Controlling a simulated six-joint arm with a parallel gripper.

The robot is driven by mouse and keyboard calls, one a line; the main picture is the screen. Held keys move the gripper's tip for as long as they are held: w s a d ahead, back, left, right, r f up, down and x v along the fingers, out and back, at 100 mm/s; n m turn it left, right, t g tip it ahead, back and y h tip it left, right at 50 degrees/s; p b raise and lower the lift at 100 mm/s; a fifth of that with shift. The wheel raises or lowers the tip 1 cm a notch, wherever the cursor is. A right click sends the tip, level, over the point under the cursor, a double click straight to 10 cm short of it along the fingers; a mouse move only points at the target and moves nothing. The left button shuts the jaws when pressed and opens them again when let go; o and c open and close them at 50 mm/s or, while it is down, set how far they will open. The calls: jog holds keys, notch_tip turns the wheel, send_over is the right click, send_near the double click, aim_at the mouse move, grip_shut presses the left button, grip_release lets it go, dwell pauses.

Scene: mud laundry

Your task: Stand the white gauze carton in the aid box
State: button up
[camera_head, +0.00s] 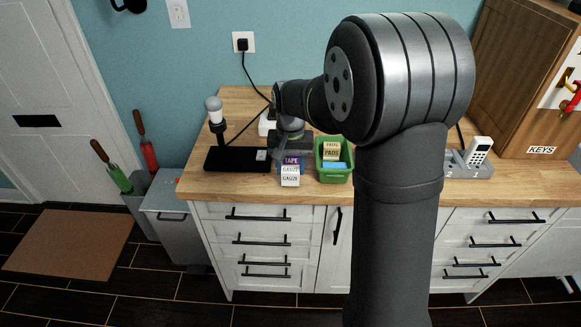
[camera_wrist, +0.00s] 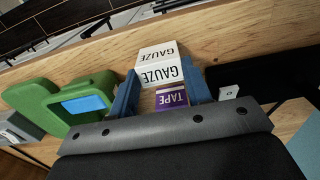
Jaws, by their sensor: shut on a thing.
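The white gauze carton (camera_head: 290,176) is near the front edge of the counter, left of the green aid box (camera_head: 336,177). In the wrist view the gauze carton (camera_wrist: 158,56) lies between the blue fingertips of my gripper (camera_wrist: 160,88), which is shut on it. My gripper also shows in the head view (camera_head: 291,165). A purple tape carton (camera_wrist: 171,97) shows between the fingers, nearer the palm than the gauze. I cannot tell whether the gauze touches the counter.
A black mat (camera_head: 228,160) with a bulb-topped stand (camera_head: 214,112) lies left of my gripper. A grey holder with a white handset (camera_head: 478,151) and a wooden key cabinet (camera_head: 525,75) are at the right. My arm hides the counter's middle right.

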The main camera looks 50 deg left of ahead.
aim_at(290, 170)
jog(key=shift+r, duration=2.65)
jog(key=w+d+r, duration=0.2)
jog(key=w+r, duration=0.1)
jog(key=w, duration=0.4)
jog(key=w+d+r, duration=0.2)
jog(key=w+r, duration=0.1)
jog(key=w, duration=0.3)
jog(key=shift+w+a+f, duration=0.15)
jog(key=shift+f, duration=1.85)
jog(key=shift+f, duration=0.35)
jog(key=shift+f, duration=0.75)
jog(key=shift+f, duration=0.3)
jog(key=shift+f, duration=1.05)
